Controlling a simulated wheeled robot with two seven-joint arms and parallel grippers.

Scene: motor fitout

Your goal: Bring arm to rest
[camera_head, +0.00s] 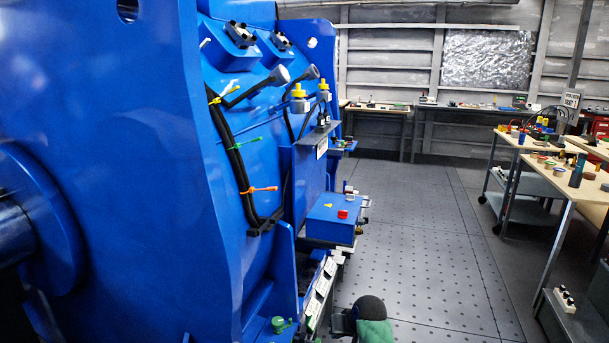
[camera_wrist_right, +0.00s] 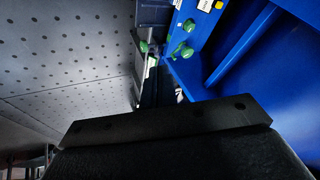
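My right gripper (camera_head: 343,320) shows small at the bottom centre of the head view, beside the lower right side of the big blue motor housing (camera_head: 160,150). A dark rounded part and a green part sit right of it. In the right wrist view, a wide black bar of my wrist (camera_wrist_right: 165,125) fills the lower part. Past it are dark, narrow parts, too dim to tell whether the fingers are open or shut. No held object can be made out. Blue housing (camera_wrist_right: 215,65) and green knobs (camera_wrist_right: 183,50) lie beyond. My left gripper is not in view.
A blue box (camera_head: 335,220) with a red cap juts from the housing. Black cables (camera_head: 233,150) with coloured ties run down its face. Open perforated floor (camera_head: 420,270) lies to the right. Wooden-topped tables (camera_head: 540,150) with small parts stand at the right.

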